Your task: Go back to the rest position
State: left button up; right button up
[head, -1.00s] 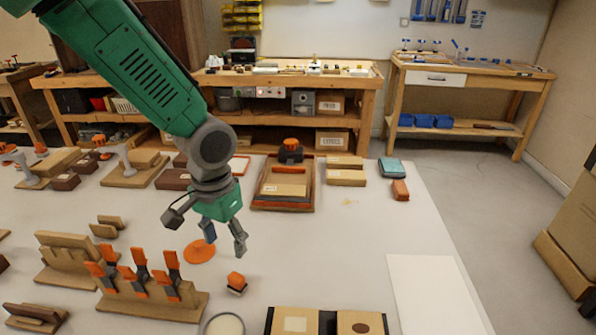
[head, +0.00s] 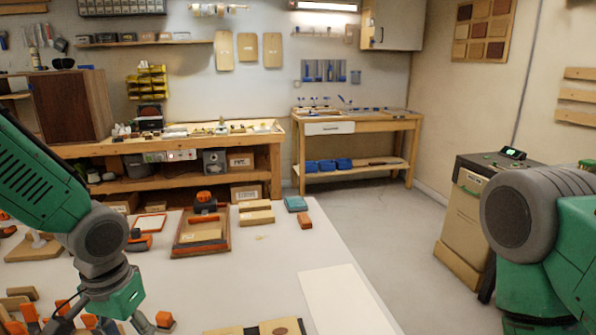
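My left arm comes in from the left, and its gripper (head: 128,324) hangs low over the white table at the bottom edge. Its fingers look spread, with nothing seen between them; the tips are partly cut off by the frame. A small orange-topped block (head: 165,320) lies just right of the gripper, apart from it. My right arm (head: 540,235) shows as a large green and grey link at the right edge. Its gripper is out of view.
The white table (head: 275,280) holds a wooden tray (head: 201,235), wooden blocks (head: 256,212), a teal box (head: 296,204) and orange clamps (head: 30,312) at lower left. Its right part is mostly clear. A cabinet (head: 466,215) stands beyond my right arm.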

pick_arm(q)
jog(key=shift+g+h, duration=0.3)
jog(key=shift+h, duration=0.3)
jog(key=s+f, duration=0.1)
jog(key=f, duration=0.1)
jog(key=s+d+f, duration=0.1)
jog(key=f, duration=0.2)
jog(key=s+f, duration=0.2)
jog(key=f, duration=0.1)
jog(key=shift+s+d+f, duration=0.1)
jog(key=shift+d+f, duration=0.05)
jog(key=shift+d, duration=0.2)
jog(key=s+a+f+n+t+y, duration=0.1)
jog(key=s+a+f, duration=0.1)
jog(key=s+f, duration=1.3)
jog(key=shift+s+a, duration=0.3)
jog(key=shift+s, duration=1.25)
